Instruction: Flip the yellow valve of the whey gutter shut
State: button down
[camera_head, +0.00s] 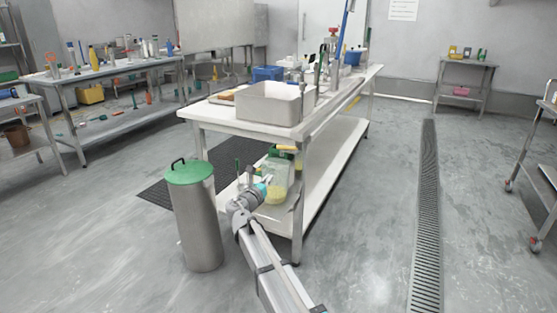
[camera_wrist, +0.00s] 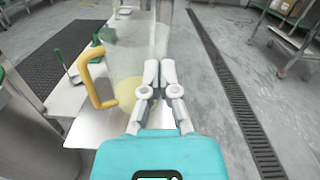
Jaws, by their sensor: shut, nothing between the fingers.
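My gripper (camera_wrist: 160,70) is shut and empty, its fingertips side by side in front of a clear container (camera_wrist: 140,45) with pale yellow contents. In the wrist view a yellow C-shaped handle (camera_wrist: 96,88) is on the container's left side, left of my fingers and apart from them. In the head view my gripper (camera_head: 264,189) is beside the container (camera_head: 277,175) under the near end of the white table. A short yellow bar (camera_head: 287,148) shows above the container; I cannot tell whether it is the valve. No gutter can be made out clearly.
A steel bin with a green lid (camera_head: 190,172) stands left of my arm. The white table (camera_head: 222,118) carries a steel basin (camera_head: 268,104), and its leg (camera_head: 298,205) is close to my gripper.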

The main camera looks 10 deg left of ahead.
aim_at(287, 148)
jog(key=w+d+r+p, duration=0.3)
jog(key=w+r+p, duration=0.1)
jog(key=w, duration=0.6)
jog(key=shift+r, duration=0.2)
dwell(0.4)
jog(key=shift+w+d, duration=0.1)
jog(key=shift+w, duration=0.05)
jog(key=shift+w+r+p, duration=0.2)
jog(key=shift+r+p, duration=0.5)
jog(key=shift+p, duration=0.3)
jog(key=shift+a, duration=0.2)
